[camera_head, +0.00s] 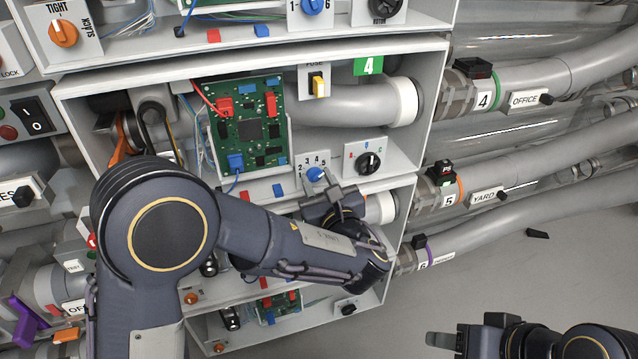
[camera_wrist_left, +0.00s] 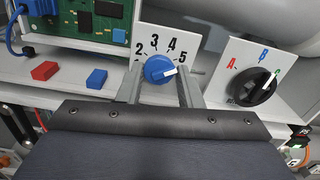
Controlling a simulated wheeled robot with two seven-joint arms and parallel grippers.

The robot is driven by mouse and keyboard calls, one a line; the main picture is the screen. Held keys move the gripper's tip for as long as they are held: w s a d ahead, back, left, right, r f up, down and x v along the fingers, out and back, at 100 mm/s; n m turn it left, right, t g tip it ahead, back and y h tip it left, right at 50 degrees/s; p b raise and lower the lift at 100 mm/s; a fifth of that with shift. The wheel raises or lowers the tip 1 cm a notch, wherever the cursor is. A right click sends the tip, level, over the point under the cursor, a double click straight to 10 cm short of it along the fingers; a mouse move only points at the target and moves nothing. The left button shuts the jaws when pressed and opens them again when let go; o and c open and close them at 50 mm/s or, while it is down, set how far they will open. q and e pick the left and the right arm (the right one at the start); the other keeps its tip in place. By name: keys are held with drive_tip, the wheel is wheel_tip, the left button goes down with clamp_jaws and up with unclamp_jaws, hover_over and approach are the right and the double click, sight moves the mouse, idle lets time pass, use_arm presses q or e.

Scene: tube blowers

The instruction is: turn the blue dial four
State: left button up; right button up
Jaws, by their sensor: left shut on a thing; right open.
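The blue dial (camera_head: 315,174) is on a small white plate in the compartment with the green "4" tag (camera_head: 368,66). In the left wrist view the blue dial (camera_wrist_left: 158,70) has the numbers 2, 3, 4 and 5 showing around it. Its white pointer is turned to the right, toward the 5. My left gripper (camera_head: 322,196) is shut on the dial, with one finger on each side of it, as the left wrist view shows (camera_wrist_left: 161,84). The dial's lower part is hidden by the gripper. My right gripper (camera_head: 444,341) is open and empty at the bottom right.
A black A-B-C dial (camera_head: 368,162) stands just right of the blue dial. A green circuit board (camera_head: 250,128) with red and blue blocks is to the left. A yellow fuse switch (camera_head: 319,86) is above.

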use_arm(q)
drive_tip(key=n+b, duration=0.2)
drive_tip(key=b, duration=0.1)
drive_tip(key=n+b, duration=0.2)
drive_tip(key=b, duration=0.1)
drive_tip(key=shift+a+f+n+b, duration=0.1)
drive_tip(key=shift+f+n+b, duration=0.25)
drive_tip(key=shift+n+b, duration=0.05)
drive_tip(key=shift+r+n+b, duration=0.15)
drive_tip(key=shift+n+b, duration=1.25)
drive_tip(key=shift+b, duration=0.2)
drive_tip(key=o, duration=0.9)
drive_tip(key=shift+r, duration=0.15)
drive_tip(key=shift+o, duration=0.2)
drive_tip(key=shift+s, duration=0.1)
drive_tip(key=p+v, duration=0.1)
drive_tip(key=v, duration=0.6)
drive_tip(key=shift+s, duration=0.3)
